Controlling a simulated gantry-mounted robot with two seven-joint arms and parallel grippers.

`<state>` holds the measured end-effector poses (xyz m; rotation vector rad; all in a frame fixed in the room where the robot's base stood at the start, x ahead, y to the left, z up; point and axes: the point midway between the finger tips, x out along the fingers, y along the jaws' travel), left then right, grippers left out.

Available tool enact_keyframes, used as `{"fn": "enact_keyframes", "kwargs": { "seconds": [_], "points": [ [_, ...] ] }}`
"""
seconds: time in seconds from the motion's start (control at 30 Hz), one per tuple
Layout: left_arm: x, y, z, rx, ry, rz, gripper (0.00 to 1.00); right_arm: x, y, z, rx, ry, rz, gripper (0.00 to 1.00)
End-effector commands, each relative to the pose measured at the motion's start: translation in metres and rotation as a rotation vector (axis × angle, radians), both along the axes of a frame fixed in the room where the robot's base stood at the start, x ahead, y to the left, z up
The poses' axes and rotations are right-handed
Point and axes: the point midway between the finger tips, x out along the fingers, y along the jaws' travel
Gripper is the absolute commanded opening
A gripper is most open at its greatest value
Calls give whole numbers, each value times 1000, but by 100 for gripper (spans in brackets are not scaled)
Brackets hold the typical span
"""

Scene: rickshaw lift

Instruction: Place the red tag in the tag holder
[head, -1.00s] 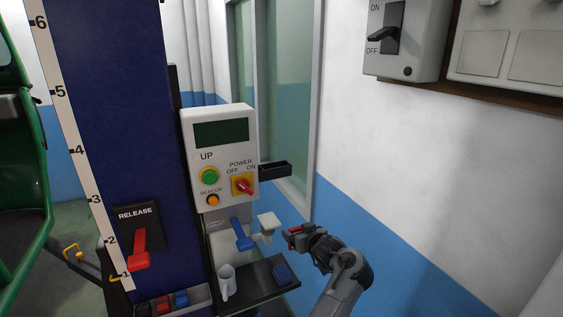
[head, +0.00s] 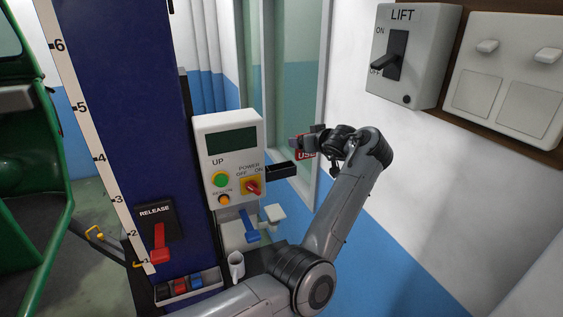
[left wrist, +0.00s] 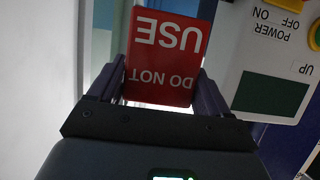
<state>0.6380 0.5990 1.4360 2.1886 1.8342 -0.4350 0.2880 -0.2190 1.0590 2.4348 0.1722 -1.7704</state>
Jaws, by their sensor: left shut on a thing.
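The red tag (head: 306,154), marked DO NOT USE, is in my left gripper (head: 308,143), which is shut on it. In the left wrist view the tag (left wrist: 165,55) sits between the two fingers, with its lettering upside down. A black open-topped box (head: 281,172), which looks like the tag holder, sticks out from the right side of the white control box (head: 232,130). The tag is held to the right of this holder and slightly higher, apparently apart from it. The holder is not clearly visible in the left wrist view. My right gripper is not in view.
A red power switch (head: 252,187) and a blue lever (head: 249,228) are close to the holder. A LIFT switch box (head: 405,55) is on the right wall. My arm covers part of the lower shelf.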

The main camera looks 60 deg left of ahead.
Motion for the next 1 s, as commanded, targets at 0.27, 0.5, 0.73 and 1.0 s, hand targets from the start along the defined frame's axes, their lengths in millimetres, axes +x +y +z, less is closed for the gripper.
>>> {"fn": "enact_keyframes", "kwargs": {
  "seconds": [0.27,0.5,0.73,1.0],
  "points": [
    [-19,55,-33,2,4,5,49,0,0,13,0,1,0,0],
    [-28,87,-54,1,3,3,49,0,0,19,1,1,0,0],
    [-29,94,-61,1,1,2,49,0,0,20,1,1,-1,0],
    [-30,94,-89,0,3,2,49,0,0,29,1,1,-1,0]
  ]
}}
